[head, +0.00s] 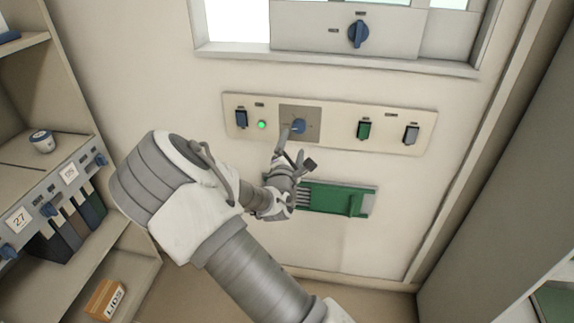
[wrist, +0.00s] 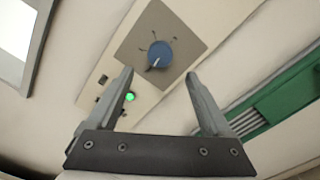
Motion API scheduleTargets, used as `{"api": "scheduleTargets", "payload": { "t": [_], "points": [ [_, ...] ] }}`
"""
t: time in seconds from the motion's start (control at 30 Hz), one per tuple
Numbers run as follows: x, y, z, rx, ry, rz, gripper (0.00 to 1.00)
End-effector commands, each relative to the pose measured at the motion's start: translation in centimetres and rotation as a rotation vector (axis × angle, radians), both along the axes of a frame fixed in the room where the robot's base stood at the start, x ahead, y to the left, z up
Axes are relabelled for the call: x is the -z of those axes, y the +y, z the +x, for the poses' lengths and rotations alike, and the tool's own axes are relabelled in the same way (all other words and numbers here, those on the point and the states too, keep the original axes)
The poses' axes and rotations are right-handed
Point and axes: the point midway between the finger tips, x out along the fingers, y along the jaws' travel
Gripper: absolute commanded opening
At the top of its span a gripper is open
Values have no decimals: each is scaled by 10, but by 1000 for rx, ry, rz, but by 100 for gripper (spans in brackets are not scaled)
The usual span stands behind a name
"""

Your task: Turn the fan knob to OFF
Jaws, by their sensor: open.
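A round blue knob (head: 298,126) sits on a grey square plate in the middle of a pale wall panel. In the wrist view the knob (wrist: 160,54) shows a white pointer line aimed toward the lower left, with small tick marks around it. The labels are too small to read, so I cannot confirm that it is the fan knob. My gripper (head: 296,150) is just below the knob in the head view. In the wrist view its open fingers (wrist: 158,76) point toward the knob, with nothing between them. The knob appears beyond the fingertips.
The panel (head: 340,125) also has a green light (head: 262,125), a blue switch (head: 241,118), a green switch (head: 364,130) and a grey switch (head: 411,134). A green rack (head: 355,204) is below. Another blue knob (head: 358,34) is above. Shelves (head: 130,262) stand left.

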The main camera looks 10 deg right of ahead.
Motion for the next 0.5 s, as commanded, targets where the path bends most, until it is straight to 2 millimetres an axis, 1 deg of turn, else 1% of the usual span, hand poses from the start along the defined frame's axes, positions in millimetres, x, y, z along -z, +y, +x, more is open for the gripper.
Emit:
{"api": "scheduleTargets", "payload": {
  "t": [0.03, 0.1, 0.3, 0.4, 0.5],
  "points": [
    [-1, 5, -12, -4, 2, -1, 84],
    [-1, 11, -28, -3, 2, 0, 84],
    [-1, 23, -68, -2, 1, -2, 84],
    [-1, 27, -81, -2, 1, -1, 84],
    [-1, 29, -90, -1, -2, -1, 84]
  ]
}}
